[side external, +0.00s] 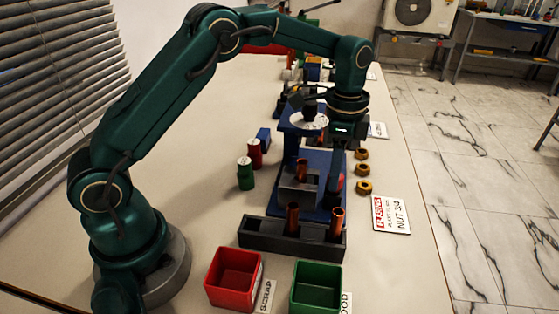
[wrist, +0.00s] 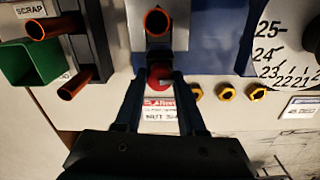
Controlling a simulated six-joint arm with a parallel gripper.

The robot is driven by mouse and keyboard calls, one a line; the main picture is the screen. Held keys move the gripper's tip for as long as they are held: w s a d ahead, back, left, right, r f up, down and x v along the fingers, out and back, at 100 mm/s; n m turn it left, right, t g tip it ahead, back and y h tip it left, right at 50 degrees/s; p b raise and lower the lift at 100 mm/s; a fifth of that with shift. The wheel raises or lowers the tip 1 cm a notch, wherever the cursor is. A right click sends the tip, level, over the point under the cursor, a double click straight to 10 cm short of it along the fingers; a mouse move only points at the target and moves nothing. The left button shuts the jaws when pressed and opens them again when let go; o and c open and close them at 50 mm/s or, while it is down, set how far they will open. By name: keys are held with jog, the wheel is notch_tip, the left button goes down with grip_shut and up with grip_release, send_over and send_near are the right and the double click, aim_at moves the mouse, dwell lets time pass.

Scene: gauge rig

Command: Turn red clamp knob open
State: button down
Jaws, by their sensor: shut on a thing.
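The red clamp knob (wrist: 158,78) is on the near edge of the blue gauge rig, in the middle of the wrist view. In the side view its red (side external: 341,182) shows at the right side of the rig's blue base (side external: 318,207). My gripper (wrist: 160,82) has one dark finger on each side of the knob and is shut on it. In the side view my gripper's fingers hang beside the rig and partly hide it. A copper tube (side external: 301,169) stands in the rig's grey block, and its open end (wrist: 156,22) shows in the wrist view.
A dark rack (side external: 270,237) with copper tubes stands before the rig. A red bin (side external: 233,278) and a green bin (side external: 316,287) are in front. Several brass nuts (side external: 363,170) and a label card (side external: 391,216) lie right of the rig. A round dial (wrist: 283,45) is close by.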

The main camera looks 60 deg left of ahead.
jog(key=shift+n, duration=0.4)
jog(key=n, duration=0.3)
jog(key=shift+n, duration=0.4)
jog(key=n, duration=0.4)
jog(key=shift+s+n, duration=0.1)
jog(key=shift+n, duration=0.2)
jog(key=n, duration=0.4)
jog(key=shift+r+n, duration=0.1)
jog(key=shift+n, duration=2)
jog(key=c, duration=0.5)
grip_release()
jog(key=shift+r, duration=4)
